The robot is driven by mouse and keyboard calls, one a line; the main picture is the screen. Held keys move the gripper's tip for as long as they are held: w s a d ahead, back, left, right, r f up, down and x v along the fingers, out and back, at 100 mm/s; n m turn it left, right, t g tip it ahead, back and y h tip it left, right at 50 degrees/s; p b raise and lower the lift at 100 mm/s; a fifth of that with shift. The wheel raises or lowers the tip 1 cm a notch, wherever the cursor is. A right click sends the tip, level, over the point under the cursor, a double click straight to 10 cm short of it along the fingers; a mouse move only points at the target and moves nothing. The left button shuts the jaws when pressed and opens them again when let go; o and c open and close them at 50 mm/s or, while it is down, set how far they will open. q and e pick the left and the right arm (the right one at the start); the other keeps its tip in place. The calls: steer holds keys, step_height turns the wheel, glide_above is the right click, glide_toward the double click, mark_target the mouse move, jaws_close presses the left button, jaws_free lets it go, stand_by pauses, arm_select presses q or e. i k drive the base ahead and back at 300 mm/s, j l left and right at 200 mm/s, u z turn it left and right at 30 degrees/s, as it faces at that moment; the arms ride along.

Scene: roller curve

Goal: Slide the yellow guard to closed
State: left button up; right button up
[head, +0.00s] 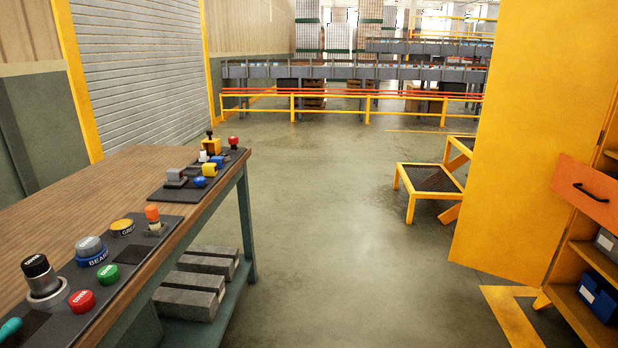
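A small yellow block-shaped part (211,145), which may be the yellow guard, stands on the far dark control panel (172,193) at the back end of the wooden bench. It is too small to tell whether it is open or closed. A dark knob-topped lever (210,134) shows at it, and a red knob (233,141) stands to its right. White, yellow and blue parts sit just in front of it. Neither of my grippers is in view.
The wooden bench (95,190) runs along the left, with a nearer panel of buttons and knobs (128,250). Grey blocks (190,295) lie on its lower shelf. A yellow cabinet door (530,140) stands open at right, beside a yellow step stand (428,180). The middle floor is clear.

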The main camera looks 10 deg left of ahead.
mark_target(211, 144)
steer(key=i+u, duration=0.1)
steer(key=i, duration=0.6)
steer(key=i+l+u, duration=0.15)
steer(key=i, duration=0.55)
